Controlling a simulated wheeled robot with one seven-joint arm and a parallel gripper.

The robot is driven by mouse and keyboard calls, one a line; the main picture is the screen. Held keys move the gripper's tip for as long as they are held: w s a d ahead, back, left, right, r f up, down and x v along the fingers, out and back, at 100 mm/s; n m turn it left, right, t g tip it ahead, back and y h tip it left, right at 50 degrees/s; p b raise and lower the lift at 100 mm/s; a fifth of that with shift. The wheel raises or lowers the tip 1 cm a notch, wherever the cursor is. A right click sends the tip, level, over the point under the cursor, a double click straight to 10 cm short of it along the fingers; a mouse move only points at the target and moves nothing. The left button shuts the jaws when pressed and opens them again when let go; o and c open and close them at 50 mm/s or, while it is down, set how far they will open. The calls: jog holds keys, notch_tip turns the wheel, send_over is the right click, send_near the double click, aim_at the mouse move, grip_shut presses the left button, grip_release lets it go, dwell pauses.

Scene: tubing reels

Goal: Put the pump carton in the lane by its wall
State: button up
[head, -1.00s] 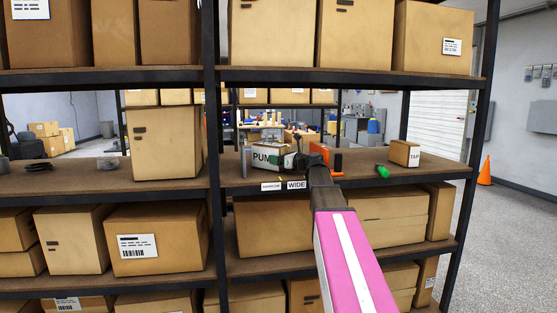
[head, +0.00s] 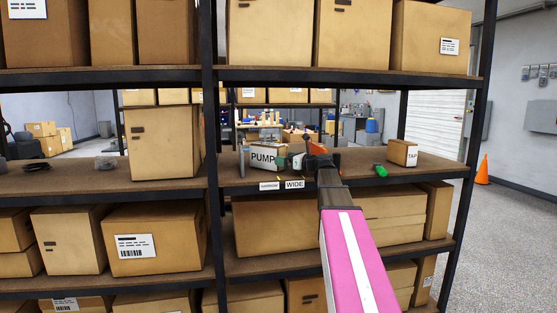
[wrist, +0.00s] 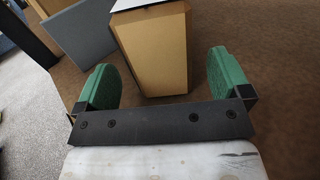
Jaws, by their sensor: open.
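The pump carton (head: 262,159), tan with a white PUMP label, stands upright on the middle shelf. It also shows in the wrist view (wrist: 155,55), where a thin grey upright wall (wrist: 80,38) stands to its left with a small gap at the near end. The wall is a narrow strip in the head view (head: 241,160). My gripper (head: 290,161) is at the carton's right in the head view, partly hidden by my arm. In the wrist view my gripper (wrist: 165,80) is open, its green pads on either side of the carton's near end, with gaps both sides.
Shelf-edge labels, a small unreadable one (head: 269,186) and WIDE (head: 294,184), sit below the carton. To the right are an orange item (head: 330,158), a green item (head: 381,170) and a TAP carton (head: 403,153). A black post (head: 212,150) stands left.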

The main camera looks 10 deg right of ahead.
jog(key=v, duration=0.7)
jog(key=shift+s, duration=0.1)
jog(key=shift+d, duration=0.1)
